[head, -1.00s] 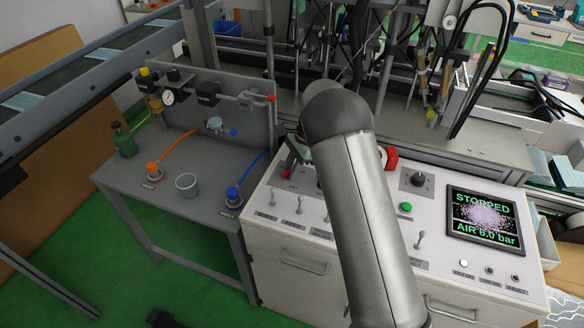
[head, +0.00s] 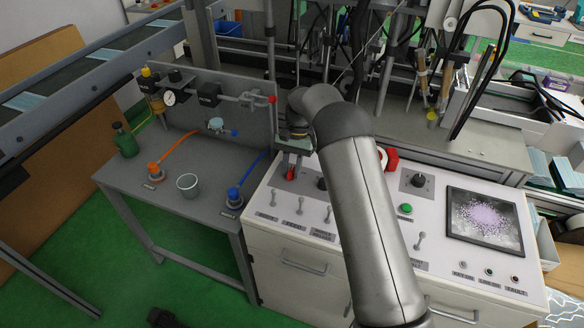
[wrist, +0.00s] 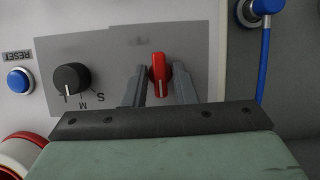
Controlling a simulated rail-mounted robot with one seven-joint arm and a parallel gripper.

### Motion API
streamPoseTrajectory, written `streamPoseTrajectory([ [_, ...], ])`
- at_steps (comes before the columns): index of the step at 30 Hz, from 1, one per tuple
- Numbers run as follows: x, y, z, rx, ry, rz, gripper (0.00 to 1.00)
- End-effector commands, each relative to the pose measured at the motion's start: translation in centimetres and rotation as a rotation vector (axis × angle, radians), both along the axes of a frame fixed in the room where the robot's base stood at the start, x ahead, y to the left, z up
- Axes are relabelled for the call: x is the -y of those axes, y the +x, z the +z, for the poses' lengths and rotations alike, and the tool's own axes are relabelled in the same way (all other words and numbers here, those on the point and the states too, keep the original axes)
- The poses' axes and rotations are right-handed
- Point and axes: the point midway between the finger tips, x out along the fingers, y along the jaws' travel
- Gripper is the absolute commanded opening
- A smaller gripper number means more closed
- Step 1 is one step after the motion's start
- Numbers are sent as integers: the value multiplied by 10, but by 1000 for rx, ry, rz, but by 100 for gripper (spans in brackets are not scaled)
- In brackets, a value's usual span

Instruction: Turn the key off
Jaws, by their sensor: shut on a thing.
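The red key switch (wrist: 161,74), a small red handle with a white line, stands on the grey panel plate in the wrist view. Its handle is about upright in that picture, white line toward the bottom. In the head view the red key (head: 291,174) shows at the far left corner of the white console. My gripper (wrist: 160,86) has one grey finger on each side of the handle and is shut on it. In the head view my gripper (head: 292,160) comes down over the key from behind, its fingers hard to make out.
A black selector knob (wrist: 72,78) and a blue reset button (wrist: 20,80) sit left of the key in the wrist view. The console screen (head: 485,222) shows only a speckled purple patch. Small toggle levers (head: 299,204) stand in front of the key.

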Motion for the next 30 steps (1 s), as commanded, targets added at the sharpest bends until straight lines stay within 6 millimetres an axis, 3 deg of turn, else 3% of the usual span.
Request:
streamPoseTrajectory([
  [18, -4, 0, 0, 1, 0, 553, 2],
  [30, -5, 0, 0, 2, 0, 740, 2],
])
